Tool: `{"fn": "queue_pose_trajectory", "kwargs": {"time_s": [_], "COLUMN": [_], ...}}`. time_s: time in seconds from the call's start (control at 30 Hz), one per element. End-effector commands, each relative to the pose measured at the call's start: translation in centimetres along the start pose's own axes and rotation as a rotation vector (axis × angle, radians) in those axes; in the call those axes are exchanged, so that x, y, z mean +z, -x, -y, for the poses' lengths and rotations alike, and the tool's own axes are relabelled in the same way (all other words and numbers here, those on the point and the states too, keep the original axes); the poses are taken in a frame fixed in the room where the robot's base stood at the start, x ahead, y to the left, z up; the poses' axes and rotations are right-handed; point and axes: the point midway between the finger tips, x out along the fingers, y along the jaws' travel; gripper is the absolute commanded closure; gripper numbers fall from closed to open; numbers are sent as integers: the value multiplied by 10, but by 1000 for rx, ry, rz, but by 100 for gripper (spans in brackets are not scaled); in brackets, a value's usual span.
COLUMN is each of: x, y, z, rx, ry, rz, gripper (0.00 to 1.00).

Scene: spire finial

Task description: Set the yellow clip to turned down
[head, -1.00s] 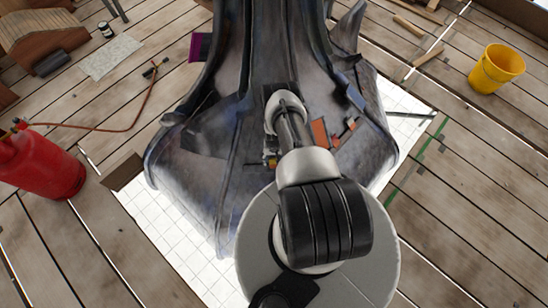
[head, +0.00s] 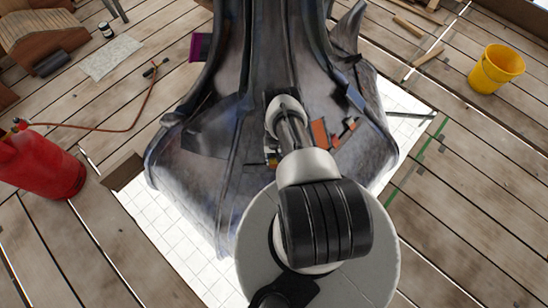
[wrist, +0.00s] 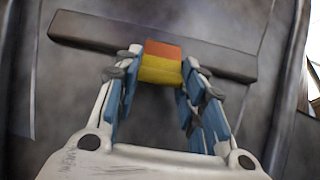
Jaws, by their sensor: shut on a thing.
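In the wrist view, the yellow clip (wrist: 161,69) has an orange top face and sits at the middle of a dark grey bar (wrist: 105,35) on the spire's metal surface. My gripper (wrist: 158,76), with its blue-padded fingers, is shut on the clip from both sides. The clip's lower part and its joint with the bar are hard to make out. In the head view, my arm covers most of the gripper, and a small yellowish patch shows beside the arm, too small to tell what it is. The large dark spire (head: 200,205) stands under my arm.
An orange patch (head: 319,133) and a blue piece (head: 355,97) lie on the spire right of my arm. A red gas cylinder (head: 40,165) is at left, a yellow bucket (head: 496,68) at upper right. White tiled sheeting (head: 170,240) and wooden planks surround the spire.

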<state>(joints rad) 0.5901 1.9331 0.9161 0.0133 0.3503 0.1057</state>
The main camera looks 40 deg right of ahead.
Motion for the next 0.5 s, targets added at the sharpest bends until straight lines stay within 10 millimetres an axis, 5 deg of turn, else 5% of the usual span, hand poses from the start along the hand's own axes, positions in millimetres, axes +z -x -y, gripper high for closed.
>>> {"fn": "queue_pose_trajectory", "kwargs": {"time_s": [0.5], "x": [-3], "y": [-1], "z": [-1], "rx": [-1], "ry": [2], "rz": [69], "gripper": [87]}}
